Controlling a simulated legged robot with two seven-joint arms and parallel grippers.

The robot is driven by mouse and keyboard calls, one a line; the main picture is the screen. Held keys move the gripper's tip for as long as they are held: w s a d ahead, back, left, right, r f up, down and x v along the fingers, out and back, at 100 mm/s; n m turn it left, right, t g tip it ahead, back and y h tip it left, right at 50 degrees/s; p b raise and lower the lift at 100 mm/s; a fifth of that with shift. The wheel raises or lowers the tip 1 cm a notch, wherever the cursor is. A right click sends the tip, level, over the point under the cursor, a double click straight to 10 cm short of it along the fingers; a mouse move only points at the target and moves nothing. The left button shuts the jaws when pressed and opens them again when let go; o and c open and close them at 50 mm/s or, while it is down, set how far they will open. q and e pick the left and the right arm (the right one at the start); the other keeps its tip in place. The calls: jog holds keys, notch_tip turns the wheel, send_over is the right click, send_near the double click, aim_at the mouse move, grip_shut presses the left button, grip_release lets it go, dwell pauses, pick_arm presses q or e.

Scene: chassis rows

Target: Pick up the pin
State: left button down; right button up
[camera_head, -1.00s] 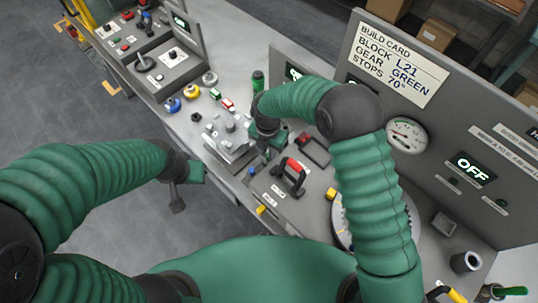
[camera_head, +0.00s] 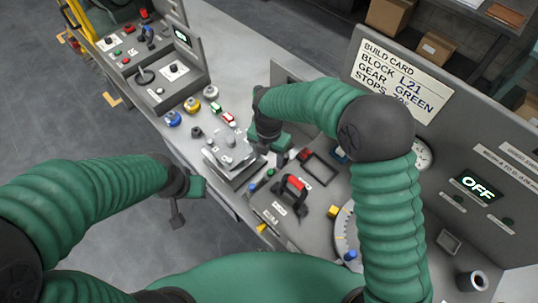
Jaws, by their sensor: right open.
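I cannot tell which small part is the pin. A blue peg (camera_head: 252,187) and a green peg (camera_head: 270,173) stand on the bench panel in front of my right gripper. A metal block fixture (camera_head: 232,150) is just left of that gripper. My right gripper (camera_head: 281,157) is open, pointing down above the bench between the fixture and a dark rectangular frame (camera_head: 321,168). Its fingertips are small and partly lost against the bench. My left gripper (camera_head: 178,212) hangs beyond the bench's left edge, away from the parts; its jaws are unclear.
A red-handled lever (camera_head: 295,184) stands in front of the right gripper. Yellow, blue and white knobs (camera_head: 192,105) and small red and green parts lie farther back. A tall panel with a build card (camera_head: 400,78) bounds the right side. My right arm hides some bench.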

jog(key=o, duration=0.5)
jog(key=shift+c, duration=0.2)
jog(key=shift+o, duration=0.2)
jog(key=shift+w+d+f, duration=0.1)
